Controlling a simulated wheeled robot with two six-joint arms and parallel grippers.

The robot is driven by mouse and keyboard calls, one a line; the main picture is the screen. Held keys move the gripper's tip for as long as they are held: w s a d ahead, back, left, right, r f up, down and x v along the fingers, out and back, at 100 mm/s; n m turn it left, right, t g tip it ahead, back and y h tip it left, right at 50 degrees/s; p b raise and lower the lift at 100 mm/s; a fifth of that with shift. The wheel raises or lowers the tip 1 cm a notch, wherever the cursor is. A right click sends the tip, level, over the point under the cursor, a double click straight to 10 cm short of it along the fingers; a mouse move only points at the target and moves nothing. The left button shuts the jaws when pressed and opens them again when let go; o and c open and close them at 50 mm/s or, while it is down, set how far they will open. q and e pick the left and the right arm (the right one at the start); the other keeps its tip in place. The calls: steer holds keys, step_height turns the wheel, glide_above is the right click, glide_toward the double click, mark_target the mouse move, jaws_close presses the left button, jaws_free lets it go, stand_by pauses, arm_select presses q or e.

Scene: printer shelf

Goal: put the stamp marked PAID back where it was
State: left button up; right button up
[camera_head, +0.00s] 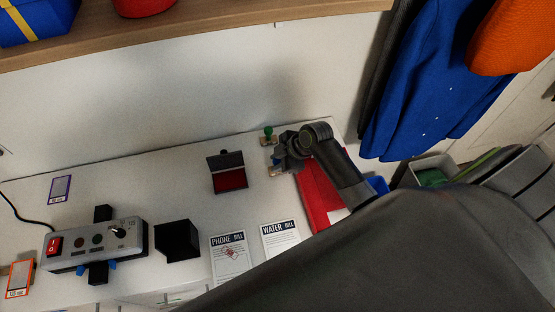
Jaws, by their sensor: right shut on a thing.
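My right gripper (281,158) is at the back right of the white table, shut on a stamp that it mostly hides. A small tan piece (275,171) shows just below the gripper; I cannot tell whether it is the held stamp's base or its holder. No PAID marking is legible. A stamp with a green handle (268,132) stands just behind and left of the gripper on a tan base. An open ink pad (229,181) with a red surface lies to the left. The phone bill (230,262) bears a red mark. My left gripper is not in view.
The water bill (281,240) lies beside the phone bill. A red folder (314,194) lies under my right arm. A black open box (177,241) and a grey switch box (93,247) stand at the left. Clear table lies between the ink pad and the bills.

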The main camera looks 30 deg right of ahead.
steer(key=shift+f, duration=0.1)
steer(key=o, duration=0.8)
steer(key=shift+r, duration=0.2)
steer(key=shift+s+d+r, duration=0.1)
steer(key=shift+r, duration=0.1)
steer(key=b+v, duration=0.1)
steer(key=v, duration=1)
steer(key=shift+r, duration=0.15)
steer(key=shift+s+d, duration=0.15)
